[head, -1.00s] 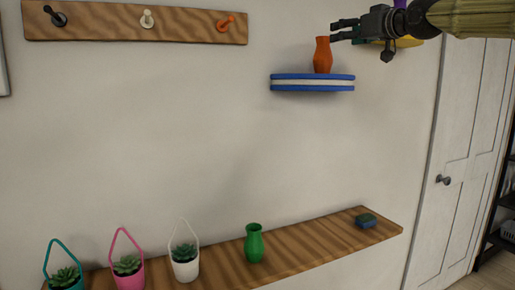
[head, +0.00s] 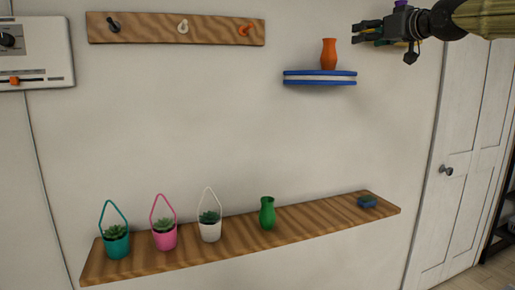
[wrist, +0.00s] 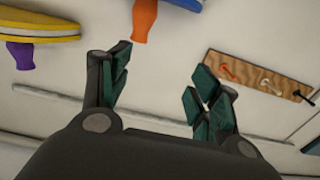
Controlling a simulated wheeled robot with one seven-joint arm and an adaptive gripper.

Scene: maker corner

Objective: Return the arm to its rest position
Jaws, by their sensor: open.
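My gripper (head: 362,34) is at the top right of the head view, pointing left, with its dark fingers apart and nothing between them. It is to the right of the orange vase (head: 329,54), which stands upright on a small blue and white wall shelf (head: 320,81). The gripper and the vase are apart. In the wrist view my gripper (wrist: 163,85) shows two spread fingers with bare wall between them. The orange vase (wrist: 145,20) shows there beyond the left finger. My arm reaches in from the top right corner.
A long wooden shelf (head: 320,222) holds teal, pink and white hanging pots, a green vase (head: 267,213) and a small blue item (head: 367,202). A peg board (head: 150,29) hangs above. A yellow shelf and purple vase (wrist: 20,55) are near my gripper. A door (head: 460,130) stands right.

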